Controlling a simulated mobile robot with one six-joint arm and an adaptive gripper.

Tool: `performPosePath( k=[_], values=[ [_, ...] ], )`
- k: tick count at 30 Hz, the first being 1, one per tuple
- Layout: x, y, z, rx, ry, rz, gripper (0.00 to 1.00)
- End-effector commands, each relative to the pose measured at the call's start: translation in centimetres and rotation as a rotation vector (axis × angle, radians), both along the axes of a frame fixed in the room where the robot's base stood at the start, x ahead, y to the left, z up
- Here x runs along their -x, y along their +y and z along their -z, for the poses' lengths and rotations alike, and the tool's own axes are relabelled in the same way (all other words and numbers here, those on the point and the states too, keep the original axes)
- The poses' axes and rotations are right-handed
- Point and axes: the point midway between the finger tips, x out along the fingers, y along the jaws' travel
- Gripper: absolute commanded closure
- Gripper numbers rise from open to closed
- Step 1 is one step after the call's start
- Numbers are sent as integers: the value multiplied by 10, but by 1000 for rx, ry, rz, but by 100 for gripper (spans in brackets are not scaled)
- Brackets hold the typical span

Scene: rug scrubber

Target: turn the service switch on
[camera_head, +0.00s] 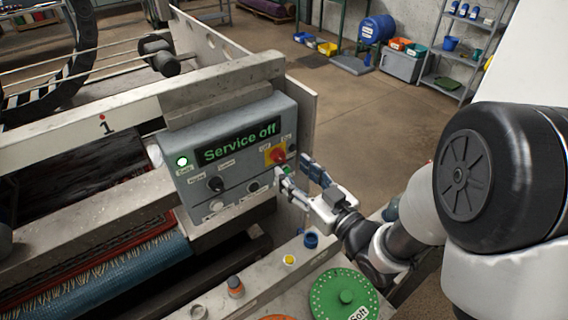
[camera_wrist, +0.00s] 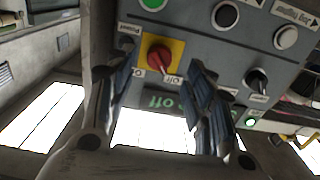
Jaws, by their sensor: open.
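The service switch is a red rotary knob on a yellow plate (camera_head: 276,154), at the right end of a grey control panel (camera_head: 187,188). Its display (camera_head: 237,143) reads "Service off". The red knob also shows in the wrist view (camera_wrist: 159,58), with its handle toward the "Off" label. My gripper (camera_head: 294,166) is open, close to the panel's right end and just beside and below the knob in the head view. In the wrist view the knob appears between and beyond the two fingers (camera_wrist: 164,70). I see no contact, and the exact gap cannot be judged.
The panel also has a lit green lamp (camera_head: 182,161), a black selector (camera_head: 215,184) and several buttons close by. A ledge below carries a blue cap (camera_head: 311,240) and a green disc (camera_head: 330,297). Open floor (camera_head: 380,120) lies behind.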

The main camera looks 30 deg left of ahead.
Motion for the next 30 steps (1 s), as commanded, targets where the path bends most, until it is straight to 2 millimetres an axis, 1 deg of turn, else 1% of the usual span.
performPosePath(
  k=[1,3,6,9,13,20,23,30],
  values=[
    [-4,10,0,0,-2,-3,51],
    [-10,20,0,0,-1,-2,51],
    [-16,32,0,0,-1,-1,51],
    [-20,39,0,0,0,0,51],
    [-23,44,1,1,0,0,51],
    [-23,44,1,0,0,1,51],
    [-23,44,1,0,0,1,57],
    [-23,44,0,0,-1,1,73]
  ],
)
